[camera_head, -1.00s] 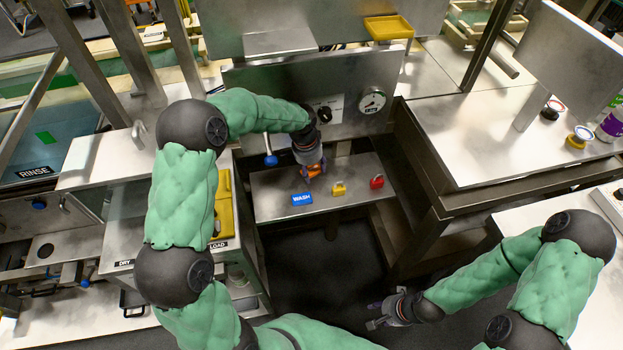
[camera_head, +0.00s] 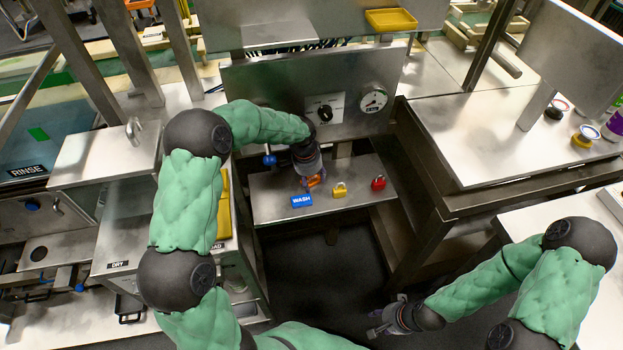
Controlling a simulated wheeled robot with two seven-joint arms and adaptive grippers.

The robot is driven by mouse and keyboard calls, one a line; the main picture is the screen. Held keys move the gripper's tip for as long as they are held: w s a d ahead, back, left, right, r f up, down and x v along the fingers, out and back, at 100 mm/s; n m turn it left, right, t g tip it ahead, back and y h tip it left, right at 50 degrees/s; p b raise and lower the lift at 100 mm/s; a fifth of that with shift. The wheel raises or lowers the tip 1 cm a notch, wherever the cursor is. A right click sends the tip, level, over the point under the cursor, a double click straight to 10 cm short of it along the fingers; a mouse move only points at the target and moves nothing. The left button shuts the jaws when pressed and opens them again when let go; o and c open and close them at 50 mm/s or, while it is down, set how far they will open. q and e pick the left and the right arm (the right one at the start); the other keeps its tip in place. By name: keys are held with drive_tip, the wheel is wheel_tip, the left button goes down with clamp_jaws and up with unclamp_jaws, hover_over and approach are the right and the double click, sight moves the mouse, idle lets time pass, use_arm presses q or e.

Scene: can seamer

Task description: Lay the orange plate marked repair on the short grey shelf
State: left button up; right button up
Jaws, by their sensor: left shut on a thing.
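The orange plate (camera_head: 317,180) shows only in part, under and between the fingers of my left gripper (camera_head: 312,182). That gripper points down and is shut on the plate, at the short grey shelf (camera_head: 270,206). I cannot tell whether the plate touches the shelf; its lettering is hidden. My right gripper (camera_head: 376,323) is open and empty, low over the dark floor, away from the shelf.
A yellow padlock (camera_head: 339,191) and a red padlock (camera_head: 379,183) are on the shelf to the right. Behind it stands a metal panel with a black knob (camera_head: 325,113) and a gauge (camera_head: 373,101). A blue-knobbed lever (camera_head: 269,160) is close left of my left gripper.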

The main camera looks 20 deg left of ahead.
sight(309, 184)
use_arm(q)
drive_tip(key=shift+s+f, duration=0.3)
drive_tip(key=shift+f, duration=0.25)
drive_tip(key=o, duration=0.6)
drive_tip(key=shift+d+f, duration=0.1)
drive_tip(key=shift+f, duration=0.05)
drive_tip(key=shift+o, duration=0.2)
drive_tip(key=shift+f, duration=0.1)
drive_tip(key=shift+w+r, duration=0.15)
drive_tip(key=shift+r, duration=0.4)
drive_tip(key=r+p, duration=0.1)
drive_tip(key=r, duration=0.1)
drive_tip(key=r+p, duration=0.1)
drive_tip(key=r, duration=0.2)
drive_tip(key=r+p, duration=0.1)
drive_tip(key=r, duration=0.2)
drive_tip(key=shift+s+a+r, duration=0.1)
drive_tip(key=shift+s+a, duration=0.25)
drive_tip(key=shift+a, duration=0.05)
